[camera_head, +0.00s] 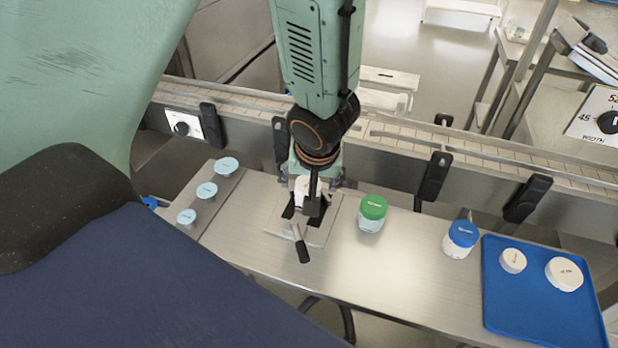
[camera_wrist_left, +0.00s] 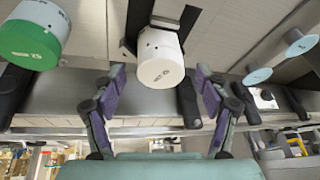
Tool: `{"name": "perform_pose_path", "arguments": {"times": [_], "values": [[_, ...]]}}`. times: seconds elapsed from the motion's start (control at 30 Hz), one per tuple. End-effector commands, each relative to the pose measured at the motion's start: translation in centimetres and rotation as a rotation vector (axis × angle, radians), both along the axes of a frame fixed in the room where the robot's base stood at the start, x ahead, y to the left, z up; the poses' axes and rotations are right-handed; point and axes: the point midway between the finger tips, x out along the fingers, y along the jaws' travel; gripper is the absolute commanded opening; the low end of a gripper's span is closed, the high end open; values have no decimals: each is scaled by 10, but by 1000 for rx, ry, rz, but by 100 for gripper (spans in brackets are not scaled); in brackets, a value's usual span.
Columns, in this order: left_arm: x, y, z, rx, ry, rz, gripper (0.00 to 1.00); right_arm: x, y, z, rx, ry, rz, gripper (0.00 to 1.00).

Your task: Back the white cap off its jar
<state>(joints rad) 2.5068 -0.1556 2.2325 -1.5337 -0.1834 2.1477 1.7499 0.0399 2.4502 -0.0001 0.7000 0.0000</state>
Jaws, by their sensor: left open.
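The jar with the white cap (camera_wrist_left: 160,68) stands in a dark clamp with a lever (camera_head: 302,250) on a pale plate (camera_head: 326,222) on the steel table. In the head view my left gripper (camera_head: 314,184) is over this jar and hides most of it. The open fingers of my left gripper point at the cap, one on each side, with visible gaps. They appear short of it. My right gripper is not in view.
A green-capped jar (camera_head: 373,208) stands right of the clamp, then a blue-capped jar (camera_head: 461,238). A blue tray (camera_head: 520,315) at the right holds two white round pieces (camera_head: 513,260). Several pale blue-topped pieces (camera_head: 206,190) stand at the left. A conveyor rail (camera_head: 470,160) runs behind.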

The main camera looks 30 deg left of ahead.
Motion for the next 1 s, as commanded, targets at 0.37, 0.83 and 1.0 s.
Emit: {"name": "perform_pose_path", "arguments": {"times": [0.37, 0.83, 1.0], "values": [[-1, 0, 1, 0, 0, -1, 56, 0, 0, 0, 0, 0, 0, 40], [1, 1, 0, -1, 1, -1, 46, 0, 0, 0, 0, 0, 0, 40], [0, 1, 0, 1, 2, 0, 31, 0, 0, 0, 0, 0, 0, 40]]}}
